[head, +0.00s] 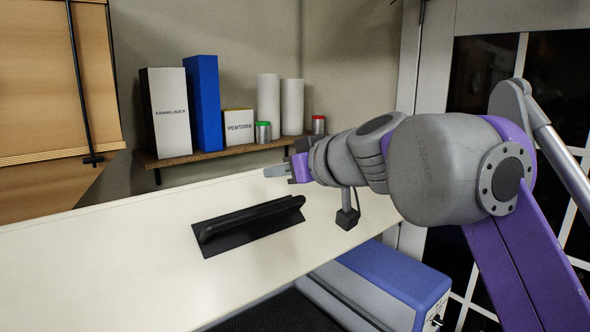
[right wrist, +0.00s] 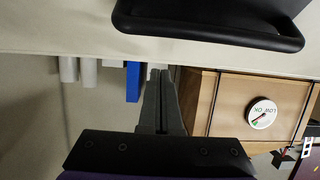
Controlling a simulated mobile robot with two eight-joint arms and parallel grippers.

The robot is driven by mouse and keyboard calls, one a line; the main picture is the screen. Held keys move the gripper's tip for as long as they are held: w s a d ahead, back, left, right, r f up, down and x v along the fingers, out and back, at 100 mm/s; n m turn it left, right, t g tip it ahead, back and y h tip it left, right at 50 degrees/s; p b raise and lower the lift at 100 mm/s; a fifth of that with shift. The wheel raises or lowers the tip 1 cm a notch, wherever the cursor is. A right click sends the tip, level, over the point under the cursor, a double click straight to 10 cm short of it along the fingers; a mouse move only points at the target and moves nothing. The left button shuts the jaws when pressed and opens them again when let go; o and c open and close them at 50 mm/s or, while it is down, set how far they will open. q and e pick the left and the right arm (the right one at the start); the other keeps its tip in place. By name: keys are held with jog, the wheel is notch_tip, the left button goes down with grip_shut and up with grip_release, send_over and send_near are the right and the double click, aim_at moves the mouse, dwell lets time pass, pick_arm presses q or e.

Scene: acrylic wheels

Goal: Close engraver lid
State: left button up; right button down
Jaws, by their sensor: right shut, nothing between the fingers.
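The engraver lid (head: 110,245) is a long cream panel that stands raised and tilted across the head view. A black bar handle (head: 250,222) on a dark plate is fixed to its face. A dark surface (head: 275,315) shows below the lid's lower edge. My right gripper (head: 276,171) is shut and empty at the lid's upper edge, above and beyond the handle. In the right wrist view, the shut fingers (right wrist: 159,95) point toward the lid's edge, and the handle (right wrist: 210,32) shows at the top, apart from them. My left gripper is not in view.
A wall shelf (head: 215,150) behind the lid holds boxes, a blue binder (head: 203,103), white rolls and small jars. A blue and grey machine (head: 385,280) stands at lower right. A brown cabinet or blind (head: 60,80) is at left. A round gauge (right wrist: 262,113) shows in the wrist view.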

aim_at(288, 205)
jog(key=s+d+f, duration=0.1)
jog(key=s+f+b, duration=0.1)
jog(key=shift+s+d+f, duration=0.3)
jog(key=shift+d+f, duration=0.05)
jog(key=shift+d, duration=0.05)
jog(key=shift+w+f, duration=0.15)
jog(key=shift+w, duration=0.15)
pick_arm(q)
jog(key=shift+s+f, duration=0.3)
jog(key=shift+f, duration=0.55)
pick_arm(e)
jog(key=shift+s, duration=0.1)
